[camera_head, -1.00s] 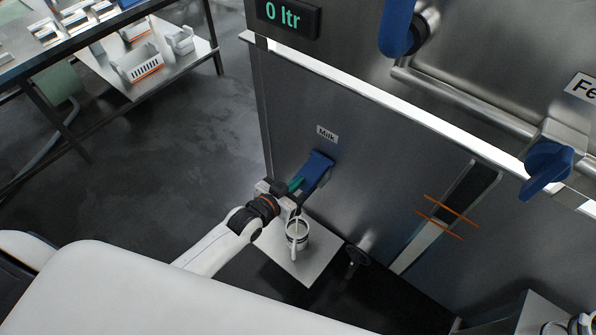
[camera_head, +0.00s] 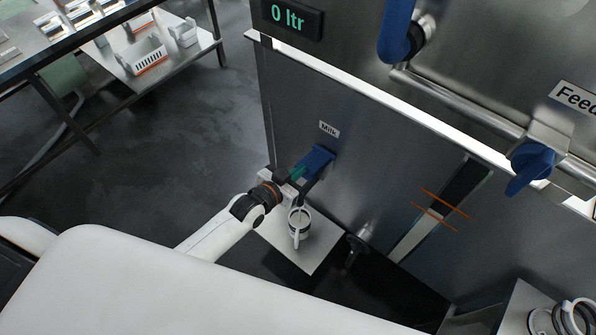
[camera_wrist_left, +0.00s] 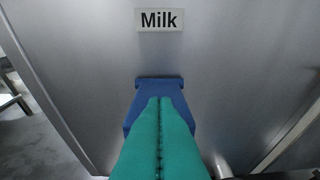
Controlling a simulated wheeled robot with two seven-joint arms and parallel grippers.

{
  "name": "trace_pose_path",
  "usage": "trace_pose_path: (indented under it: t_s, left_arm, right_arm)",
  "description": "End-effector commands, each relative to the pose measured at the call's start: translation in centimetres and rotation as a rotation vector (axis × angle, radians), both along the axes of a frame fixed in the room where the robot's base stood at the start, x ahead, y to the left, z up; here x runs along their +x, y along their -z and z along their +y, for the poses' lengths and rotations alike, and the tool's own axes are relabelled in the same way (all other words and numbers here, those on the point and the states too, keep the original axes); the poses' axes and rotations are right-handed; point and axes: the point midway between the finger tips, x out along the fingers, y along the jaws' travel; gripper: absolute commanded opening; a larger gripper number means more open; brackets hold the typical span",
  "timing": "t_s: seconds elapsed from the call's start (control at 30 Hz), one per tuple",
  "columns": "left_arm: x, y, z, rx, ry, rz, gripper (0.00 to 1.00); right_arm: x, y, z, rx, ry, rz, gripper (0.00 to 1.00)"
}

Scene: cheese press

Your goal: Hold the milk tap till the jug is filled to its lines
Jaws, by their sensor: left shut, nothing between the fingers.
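The blue milk tap (camera_head: 318,160) sticks out of the steel panel under the "Milk" label (camera_head: 329,129). It also shows in the left wrist view (camera_wrist_left: 158,86), behind my fingers. My left gripper (camera_head: 299,173) is shut and empty, its green fingers pressed together, with the tips at the tap's front; whether they press it is hard to tell. In the left wrist view the shut fingers (camera_wrist_left: 160,102) overlap the tap's middle. A jug (camera_head: 299,222) with a pale handle stands upright below the tap. Its lines and milk level are too small to read. My right gripper is out of view.
The jug stands on a light square plate (camera_head: 318,246). A display (camera_head: 291,18) reads "0 ltr". To the right are a dark slot with orange bars (camera_head: 441,208) and a blue "Feed" valve (camera_head: 532,165). A rack (camera_head: 151,62) with white trays stands at the upper left.

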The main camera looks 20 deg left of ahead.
Motion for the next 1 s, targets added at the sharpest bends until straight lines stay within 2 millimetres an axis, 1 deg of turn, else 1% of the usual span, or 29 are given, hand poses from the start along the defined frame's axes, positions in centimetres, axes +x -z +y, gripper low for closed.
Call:
trace_pose_path:
  t_s: [0.03, 0.1, 0.2, 0.3, 0.4, 0.5, 0.6, 1.0]
  left_arm:
    - [-1.4, 0.0, 0.5, 0.003, 0.0, 0.005, 0.0]
    - [-3.1, 0.0, 1.1, 0.002, 0.001, 0.004, 0.0]
    - [-5.2, -0.3, 1.9, 0.002, 0.001, 0.0, 0.0]
    - [-6.9, -0.5, 2.6, 0.002, 0.0, -0.004, 0.0]
    - [-8.1, -0.7, 3.1, 0.001, -0.001, -0.005, 0.0]
    - [-8.8, -0.8, 3.4, 0.0, -0.001, -0.007, 0.0]
    - [-9.2, -0.9, 3.5, 0.0, -0.001, -0.008, 0.0]
    - [-9.2, -1.0, 3.5, -0.001, -0.002, -0.01, 0.0]
  right_arm:
    - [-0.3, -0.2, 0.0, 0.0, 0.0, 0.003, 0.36]
    - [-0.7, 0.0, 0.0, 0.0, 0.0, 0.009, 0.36]
    - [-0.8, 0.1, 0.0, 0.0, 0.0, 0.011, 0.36]
    - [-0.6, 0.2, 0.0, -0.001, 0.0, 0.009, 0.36]
    - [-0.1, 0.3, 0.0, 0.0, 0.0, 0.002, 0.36]
    - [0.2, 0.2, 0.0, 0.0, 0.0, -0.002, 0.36]
    - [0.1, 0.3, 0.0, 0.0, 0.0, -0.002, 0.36]
    - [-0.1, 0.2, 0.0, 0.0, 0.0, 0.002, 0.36]
